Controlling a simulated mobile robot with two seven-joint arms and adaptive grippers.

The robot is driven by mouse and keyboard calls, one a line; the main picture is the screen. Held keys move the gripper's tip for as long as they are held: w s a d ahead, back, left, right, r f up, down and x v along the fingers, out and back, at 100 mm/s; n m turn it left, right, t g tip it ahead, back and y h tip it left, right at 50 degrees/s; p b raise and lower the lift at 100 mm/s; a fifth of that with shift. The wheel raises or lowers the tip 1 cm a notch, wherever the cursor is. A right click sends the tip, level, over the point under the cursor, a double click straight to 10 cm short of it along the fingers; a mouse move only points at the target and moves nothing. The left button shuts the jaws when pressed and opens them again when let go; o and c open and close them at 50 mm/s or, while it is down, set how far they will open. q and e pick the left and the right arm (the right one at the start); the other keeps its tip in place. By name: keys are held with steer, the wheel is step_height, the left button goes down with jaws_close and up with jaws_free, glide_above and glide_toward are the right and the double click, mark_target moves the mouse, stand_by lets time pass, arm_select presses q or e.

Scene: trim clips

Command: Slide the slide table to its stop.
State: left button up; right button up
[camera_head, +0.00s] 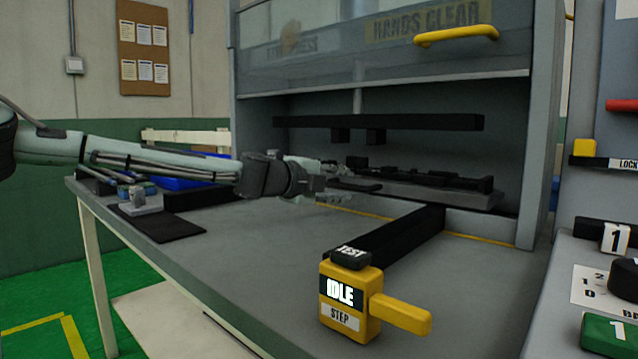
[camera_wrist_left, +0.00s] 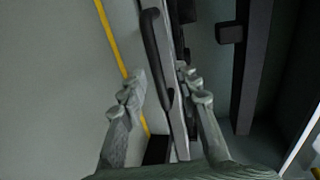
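The slide table (camera_head: 415,193) is a grey plate inside the press enclosure, bearing a row of black parts. A black handle (camera_head: 358,185) sits at its left front; it also shows in the left wrist view as a curved bar (camera_wrist_left: 153,45). My left gripper (camera_head: 336,181) reaches in from the left and is at the handle. In the left wrist view its fingers (camera_wrist_left: 162,80) are apart, with the handle and the plate's edge between them. I cannot tell whether either finger touches. My right gripper is not in view.
A yellow box (camera_head: 350,310) with a lever, labelled IDLE, stands on the bench front. A black rail (camera_head: 415,230) runs from it towards the enclosure. A dark bar (camera_head: 380,122) hangs above the slide table. A raised clear guard (camera_head: 380,45) with a yellow handle is higher up.

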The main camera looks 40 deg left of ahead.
arm_select(q)
steer(key=v, duration=0.8)
steer(key=shift+s+r, duration=0.15)
steer(key=shift+s, duration=0.05)
steer(key=shift+s+a, duration=0.1)
steer(key=shift+s, duration=0.35)
